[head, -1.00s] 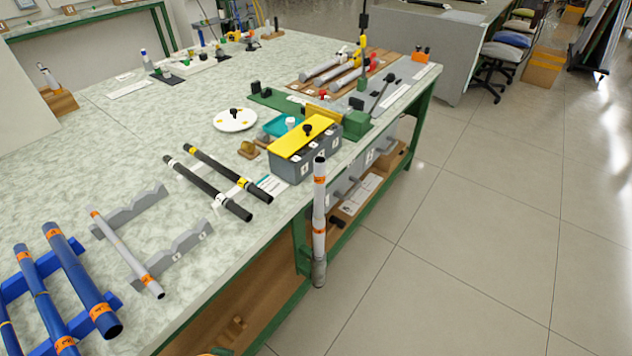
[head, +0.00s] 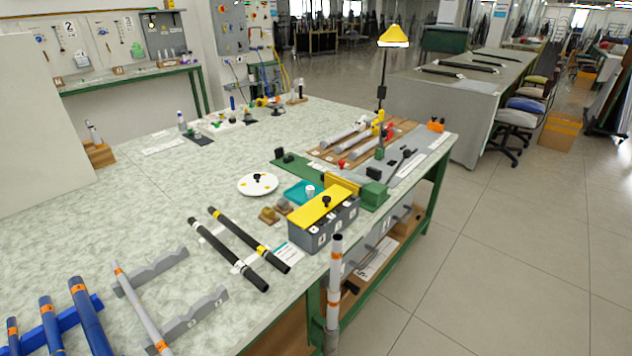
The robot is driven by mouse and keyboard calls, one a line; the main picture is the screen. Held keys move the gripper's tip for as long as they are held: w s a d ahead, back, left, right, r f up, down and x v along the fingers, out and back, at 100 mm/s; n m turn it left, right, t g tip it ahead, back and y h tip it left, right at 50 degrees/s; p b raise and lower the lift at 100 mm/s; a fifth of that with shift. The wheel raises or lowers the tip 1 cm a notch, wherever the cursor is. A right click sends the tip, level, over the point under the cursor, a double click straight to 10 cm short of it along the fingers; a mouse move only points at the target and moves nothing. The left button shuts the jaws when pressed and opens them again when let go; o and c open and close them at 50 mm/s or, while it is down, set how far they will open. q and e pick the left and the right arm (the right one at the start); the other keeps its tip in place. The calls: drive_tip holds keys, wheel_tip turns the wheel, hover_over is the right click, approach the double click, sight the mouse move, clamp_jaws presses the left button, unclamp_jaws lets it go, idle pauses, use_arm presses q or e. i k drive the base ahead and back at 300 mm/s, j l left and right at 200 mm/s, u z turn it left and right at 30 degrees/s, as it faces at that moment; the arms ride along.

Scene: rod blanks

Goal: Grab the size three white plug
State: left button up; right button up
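A small white plug (head: 310,190) stands upright at the teal tray (head: 296,196) on the workbench; no size number on it can be read. Just in front is a grey box (head: 308,240) with white number labels on its side, too small to read surely. A yellow lid (head: 318,208) with a black knob lies on top of the box, so its inside is hidden. Neither of my grippers is in view.
A white disc (head: 258,186) with a black knob lies left of the tray. Two black rods (head: 228,256) lie in front of it. A grey rod (head: 140,305) rests on grey notched supports. An upright white pipe (head: 335,270) stands at the bench's front edge.

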sight(310, 188)
drive_tip(key=i+l, duration=0.3)
drive_tip(key=l, duration=0.15)
drive_tip(key=i+l+u, duration=0.1)
drive_tip(key=i+l, duration=0.2)
drive_tip(key=l, duration=0.15)
